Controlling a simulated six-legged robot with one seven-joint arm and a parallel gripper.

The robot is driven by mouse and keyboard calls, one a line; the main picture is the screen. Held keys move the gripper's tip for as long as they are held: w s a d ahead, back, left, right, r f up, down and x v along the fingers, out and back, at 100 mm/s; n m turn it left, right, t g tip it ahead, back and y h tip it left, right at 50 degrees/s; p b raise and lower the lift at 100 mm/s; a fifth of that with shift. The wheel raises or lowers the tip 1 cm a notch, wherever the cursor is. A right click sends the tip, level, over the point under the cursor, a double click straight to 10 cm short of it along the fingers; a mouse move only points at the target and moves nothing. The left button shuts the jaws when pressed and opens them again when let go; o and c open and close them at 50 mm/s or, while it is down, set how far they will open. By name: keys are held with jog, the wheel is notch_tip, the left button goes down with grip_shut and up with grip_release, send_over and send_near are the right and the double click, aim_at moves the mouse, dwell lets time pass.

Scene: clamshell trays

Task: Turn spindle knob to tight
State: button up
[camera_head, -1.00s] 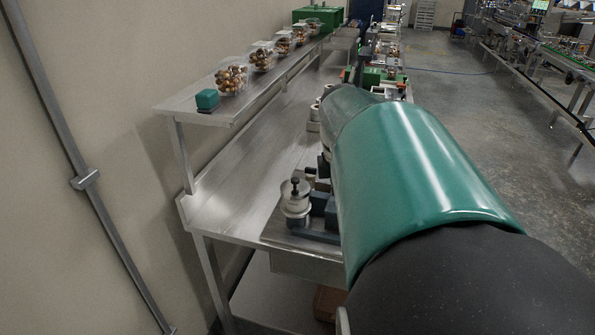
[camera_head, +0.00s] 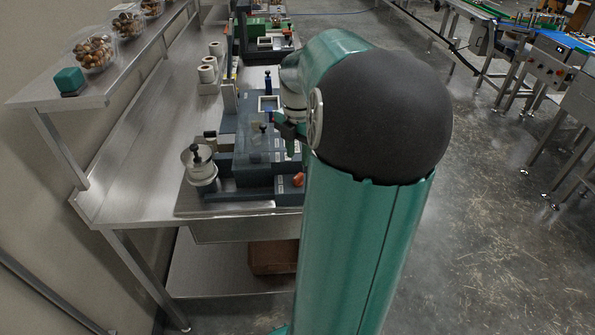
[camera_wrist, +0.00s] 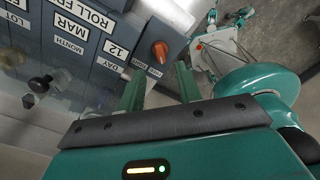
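An orange knob (camera_wrist: 160,52) sits on the grey face of the machine in the wrist view, with small labels beside it; one seems to end in "IGHT". It also shows at the machine's front right corner in the head view (camera_head: 298,179). My gripper (camera_wrist: 159,72) is open, its two green fingers apart, with the orange knob in line with the gap just beyond the tips. I cannot tell whether they touch it. A white film roll (camera_head: 200,168) with a black knob (camera_head: 195,152) on top stands at the machine's left.
The machine (camera_head: 245,150) sits on a steel bench (camera_head: 130,190). A shelf (camera_head: 95,95) along the wall holds clear clamshell trays (camera_head: 93,52) and a green block (camera_head: 69,79). White rolls (camera_head: 207,70) stand behind the machine. Open floor lies to the right.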

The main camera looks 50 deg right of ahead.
aim_at(298, 175)
notch_tip(298, 175, down, 7)
jog(key=shift+r, duration=0.1)
jog(key=shift+c, duration=0.4)
grip_shut()
